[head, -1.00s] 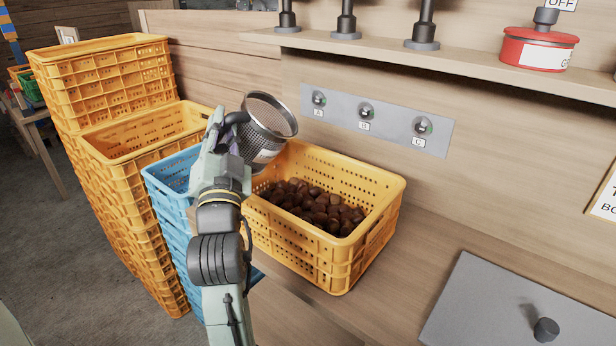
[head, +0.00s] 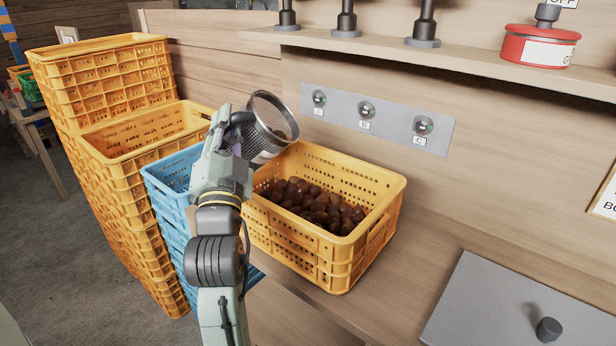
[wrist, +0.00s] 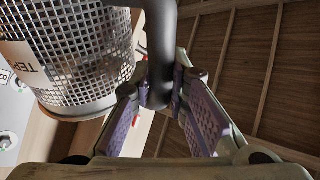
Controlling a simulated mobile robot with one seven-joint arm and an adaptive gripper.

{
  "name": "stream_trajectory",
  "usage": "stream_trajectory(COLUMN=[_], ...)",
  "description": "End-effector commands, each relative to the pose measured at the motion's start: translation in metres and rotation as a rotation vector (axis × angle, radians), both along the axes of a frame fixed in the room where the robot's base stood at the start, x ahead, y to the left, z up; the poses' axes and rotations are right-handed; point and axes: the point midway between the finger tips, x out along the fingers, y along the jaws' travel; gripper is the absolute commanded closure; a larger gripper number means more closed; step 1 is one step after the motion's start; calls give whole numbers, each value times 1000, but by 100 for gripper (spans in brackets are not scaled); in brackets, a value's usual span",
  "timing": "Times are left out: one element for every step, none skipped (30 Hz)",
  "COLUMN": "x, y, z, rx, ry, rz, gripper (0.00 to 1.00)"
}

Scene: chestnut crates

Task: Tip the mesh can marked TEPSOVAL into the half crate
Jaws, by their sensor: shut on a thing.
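The mesh can (head: 254,142) is held up at the left back corner of the yellow half crate (head: 342,265). It is tilted, its round mouth facing right and toward the camera, and something brown shows inside the mouth. My gripper (head: 230,128) is on the can's left side. In the wrist view my gripper (wrist: 163,97) has its purple pads shut on the can's dark handle (wrist: 161,50). Brown chestnuts (head: 310,203) lie in the half crate.
A blue crate stack (head: 172,195) stands left of the half crate, partly behind my arm. Tall yellow crates (head: 110,75) stand further left. A panel with knobs A, B and C (head: 385,125) is on the wall behind, under a shelf (head: 470,62). The bench right of the crate is clear up to a grey lid (head: 500,305).

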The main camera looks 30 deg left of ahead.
Motion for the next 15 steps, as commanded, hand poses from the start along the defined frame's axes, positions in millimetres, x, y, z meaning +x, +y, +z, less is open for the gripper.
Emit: stream_trajectory(x=[-1, -1, -1, -1, -1, 0, 0, 0, 0, 0, 0, 0, 0, 0, 0], y=[-1, -1, -2, -2, -2, -2, -2, -3, -3, -3, -3, -4, -4, -4, -5], z=[1, 1, 1, 1, 1, 1, 1, 1, 1, 1, 1, 1, 1, 1, 1], rx=[11, 14, 19, 23, 26, 32, 36, 39, 45, 48, 53, 58, 62, 66, 72], ry=[-1, 0, 1, 2, 3, 5, 7, 8, 10, 11, 12, 15, 15, 17, 19], rz=[0, 0, 0, 0, 1, 2, 2, 2, 2, 2, 3, 3, 2, 3, 3], gripper=[100, 100, 100, 100, 100, 100, 100, 100, 100, 100, 100, 100, 100, 100, 100])
